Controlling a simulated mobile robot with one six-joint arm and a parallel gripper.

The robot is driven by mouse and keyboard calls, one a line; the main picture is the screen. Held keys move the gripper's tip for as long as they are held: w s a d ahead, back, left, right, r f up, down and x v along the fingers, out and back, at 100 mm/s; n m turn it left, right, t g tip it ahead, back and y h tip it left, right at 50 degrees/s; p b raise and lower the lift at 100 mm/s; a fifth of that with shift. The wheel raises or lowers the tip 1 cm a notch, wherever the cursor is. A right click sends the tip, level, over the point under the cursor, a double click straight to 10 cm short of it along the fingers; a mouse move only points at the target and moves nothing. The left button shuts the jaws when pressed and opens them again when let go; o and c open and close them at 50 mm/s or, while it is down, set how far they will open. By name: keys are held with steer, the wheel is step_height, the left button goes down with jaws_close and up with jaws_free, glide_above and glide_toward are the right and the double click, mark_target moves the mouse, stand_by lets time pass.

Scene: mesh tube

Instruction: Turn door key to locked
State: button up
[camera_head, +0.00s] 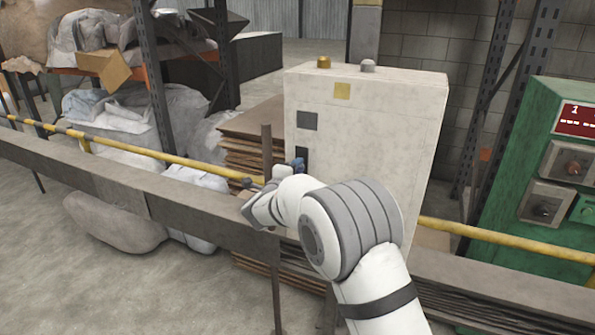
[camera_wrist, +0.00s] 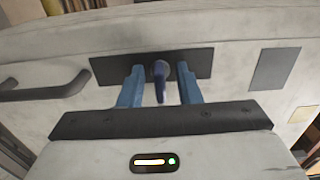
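The cabinet (camera_head: 385,130) is a pale, worn box with a dark lock plate (camera_head: 302,154) on its front. The wrist view shows the plate (camera_wrist: 108,70) close up, with a small dark blue key (camera_wrist: 160,78) standing out from its middle. My gripper (camera_wrist: 160,76) is open, with one blue finger on each side of the key. Gaps show between the key and both fingers, so it is not gripped. In the head view my gripper (camera_head: 298,166) is at the plate, and my wrist hides the key and the cabinet's lower front.
A dark handle (camera_wrist: 45,88) sticks out left of the plate in the wrist view. A green control box (camera_head: 545,160) stands at right, stacked cardboard (camera_head: 250,150) at left.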

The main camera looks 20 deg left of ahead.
jaws_close()
steer(key=shift+d, duration=0.15)
